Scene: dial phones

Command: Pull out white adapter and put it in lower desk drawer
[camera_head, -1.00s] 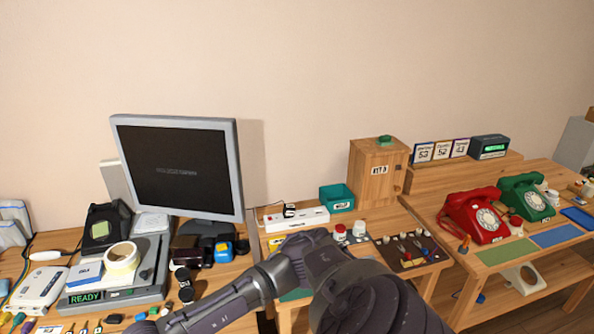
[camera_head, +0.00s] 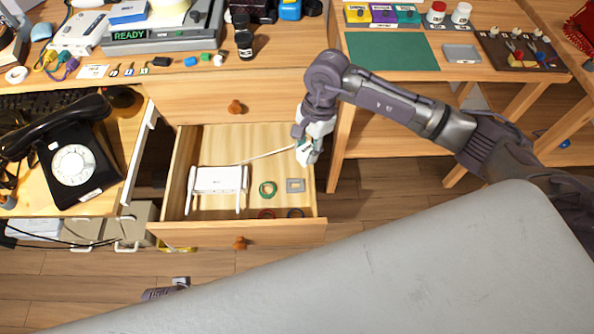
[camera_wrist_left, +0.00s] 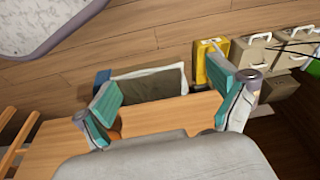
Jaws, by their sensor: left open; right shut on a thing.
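My right gripper (camera_head: 308,148) is shut on a small white piece, which looks like the white adapter (camera_head: 304,154), mostly hidden by the fingers. It is over the right side of the open lower desk drawer (camera_head: 200,236). A pale cord (camera_head: 270,154) runs from the adapter to a white router (camera_head: 217,180) in the drawer. My left gripper (camera_wrist_left: 170,105) is open in the left wrist view, its teal-padded fingers wide apart, with a wooden panel (camera_wrist_left: 155,112) beyond and nothing visibly held.
The drawer also holds a green ring (camera_head: 267,189) and a grey square piece (camera_head: 295,186). A closed upper drawer (camera_head: 200,98) is above it. A black dial phone (camera_head: 75,165) stands at left. My large grey body surface covers the bottom of the head view.

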